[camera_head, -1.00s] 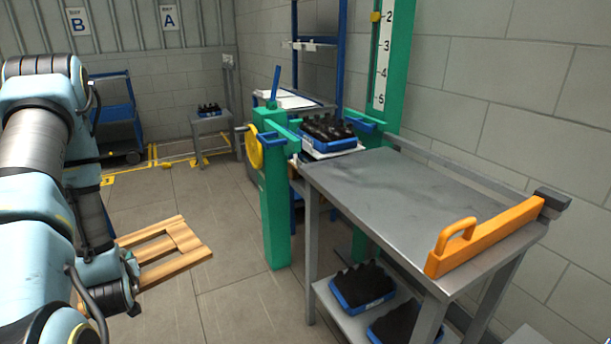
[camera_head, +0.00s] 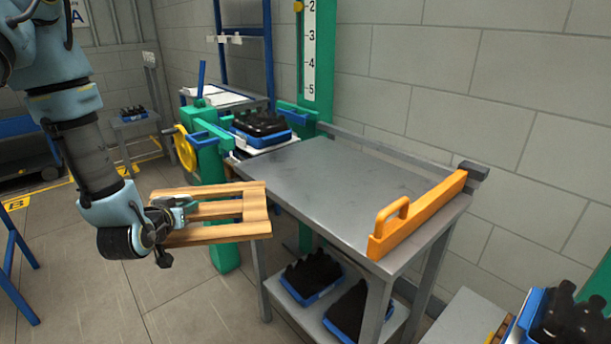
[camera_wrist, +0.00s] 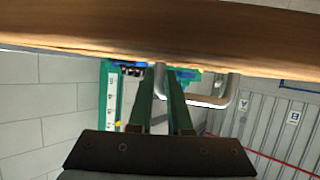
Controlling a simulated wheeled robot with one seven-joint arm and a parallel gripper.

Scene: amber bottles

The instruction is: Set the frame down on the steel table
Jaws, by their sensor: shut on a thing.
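The wooden frame (camera_head: 255,203) is a slatted, open piece of pale wood, held roughly level in the air left of the steel table (camera_head: 335,180). Its right end is close to the table's left edge in the picture; I cannot tell the gap exactly. My gripper (camera_head: 182,208) is shut on it at its left end. In the wrist view my gripper's fingers (camera_wrist: 167,95) point toward the frame's wooden side (camera_wrist: 170,38), near a bent metal handle (camera_wrist: 228,90). The exact grip is partly hidden. The table top is grey and mostly bare.
An orange guard with a handle (camera_head: 415,215) stands along the table's right end. A blue crate of dark bottles (camera_head: 260,132) sits beyond the far left corner, by a green post (camera_head: 318,70). More crates (camera_head: 312,280) lie on the lower shelf. Another crate stands at bottom right (camera_head: 560,325).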

